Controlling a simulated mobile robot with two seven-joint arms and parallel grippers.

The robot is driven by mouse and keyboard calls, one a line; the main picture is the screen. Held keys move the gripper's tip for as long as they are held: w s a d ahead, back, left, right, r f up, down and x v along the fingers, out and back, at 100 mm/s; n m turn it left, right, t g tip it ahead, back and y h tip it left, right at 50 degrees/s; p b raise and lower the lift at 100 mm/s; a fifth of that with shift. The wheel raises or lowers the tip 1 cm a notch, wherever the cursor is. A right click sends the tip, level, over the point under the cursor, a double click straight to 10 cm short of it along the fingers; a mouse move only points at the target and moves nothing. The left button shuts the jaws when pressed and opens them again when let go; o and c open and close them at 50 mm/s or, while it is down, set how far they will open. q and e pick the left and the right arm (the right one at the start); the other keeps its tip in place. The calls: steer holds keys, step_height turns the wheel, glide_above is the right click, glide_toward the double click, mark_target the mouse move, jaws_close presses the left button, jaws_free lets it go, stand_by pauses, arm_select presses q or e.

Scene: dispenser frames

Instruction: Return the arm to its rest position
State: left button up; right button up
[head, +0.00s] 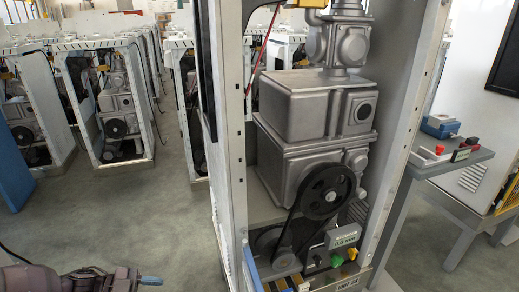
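My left arm comes in at the bottom left corner of the head view. My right gripper is not in view.
Inside the frame are a black pulley (326,192) with a belt, and a small panel with green (337,261) and yellow knobs. A grey side table (452,162) with a blue device (440,125) stands right. More frames (108,105) stand behind left. Floor (130,215) is clear between.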

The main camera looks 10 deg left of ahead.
arm_select(q)
steer(key=d+r+n+t+y+p, duration=0.3)
steer(key=d+n+t+y, duration=0.4)
steer(key=d, duration=0.4)
steer(key=s+a+n+y+p, duration=0.2)
steer(key=s+a+n+y, duration=0.1)
steer(key=s, duration=0.8)
steer(key=s+a+f+n+y+p, duration=0.1)
steer(key=s+a+n+y+p, duration=0.2)
steer(key=s+n, duration=0.4)
steer(key=s+y, duration=0.1)
steer(key=s, duration=0.3)
steer(key=shift+s+f+g+y, duration=0.2)
steer(key=shift+s+g+y, duration=0.1)
steer(key=shift+y, duration=0.1)
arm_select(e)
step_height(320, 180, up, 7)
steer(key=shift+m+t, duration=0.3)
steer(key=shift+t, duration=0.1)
arm_select(q)
steer(key=shift+w, duration=0.1)
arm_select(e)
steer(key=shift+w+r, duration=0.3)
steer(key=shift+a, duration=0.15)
